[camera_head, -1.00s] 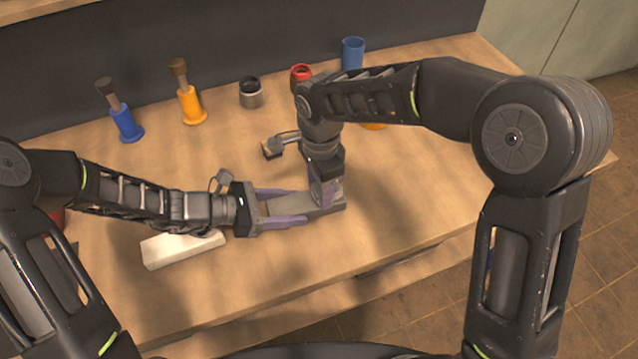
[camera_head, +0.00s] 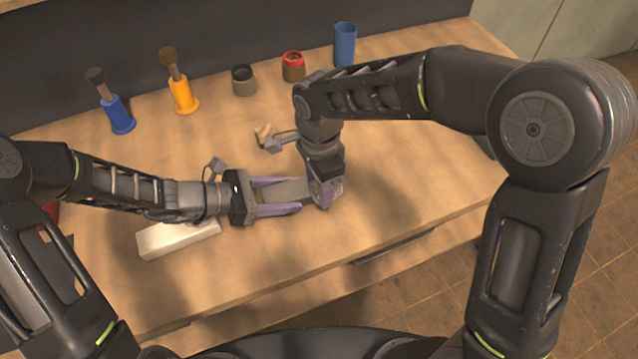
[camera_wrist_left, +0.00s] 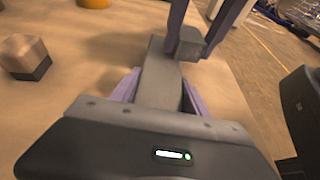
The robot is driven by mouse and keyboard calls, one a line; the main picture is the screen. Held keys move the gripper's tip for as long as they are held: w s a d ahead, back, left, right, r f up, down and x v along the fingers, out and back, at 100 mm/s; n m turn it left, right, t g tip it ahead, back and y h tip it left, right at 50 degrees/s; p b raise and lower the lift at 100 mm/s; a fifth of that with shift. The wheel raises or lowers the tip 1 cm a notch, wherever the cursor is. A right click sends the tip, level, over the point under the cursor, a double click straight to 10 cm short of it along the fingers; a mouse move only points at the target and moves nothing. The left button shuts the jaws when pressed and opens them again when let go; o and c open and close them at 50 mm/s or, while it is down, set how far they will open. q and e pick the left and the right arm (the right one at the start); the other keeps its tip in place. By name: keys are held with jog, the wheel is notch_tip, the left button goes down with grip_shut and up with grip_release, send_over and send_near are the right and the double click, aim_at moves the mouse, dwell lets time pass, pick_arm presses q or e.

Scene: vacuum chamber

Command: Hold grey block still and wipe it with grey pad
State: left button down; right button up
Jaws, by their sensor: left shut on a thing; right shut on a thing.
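The grey block (camera_head: 283,191) lies flat on the table in the head view; it also shows in the left wrist view (camera_wrist_left: 160,85). My left gripper (camera_head: 297,193) is shut on it, one purple finger along each long side. My right gripper (camera_head: 325,192) points down over the block's right end, its purple fingers closed. In the left wrist view a grey piece, likely the grey pad (camera_wrist_left: 190,49), shows between the right fingertips (camera_wrist_left: 200,38) at the block's far end. The pad is mostly hidden by the fingers, and I cannot tell whether it touches the block.
A white block (camera_head: 178,239) lies in front of my left forearm. A small tan and dark block (camera_wrist_left: 24,57) stands behind the grippers. Blue (camera_head: 118,115) and orange (camera_head: 183,96) brushes, a grey jar (camera_head: 244,82), a red jar (camera_head: 293,67) and a blue cup (camera_head: 344,45) line the back.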

jog(key=shift+f, duration=0.1)
jog(key=shift+w+a, duration=0.15)
jog(key=shift+w, duration=0.45)
jog(key=shift+w+a, duration=0.25)
jog(key=shift+w, duration=0.65)
jog(key=shift+w, duration=0.1)
jog(key=shift+w+a+r, duration=0.1)
jog(key=shift+w+a, duration=0.1)
jog(key=shift+w, duration=0.55)
jog(key=shift+w+a+r, duration=0.1)
jog(key=shift+w+a, duration=0.1)
jog(key=shift+w, duration=0.5)
jog(key=shift+r, duration=3)
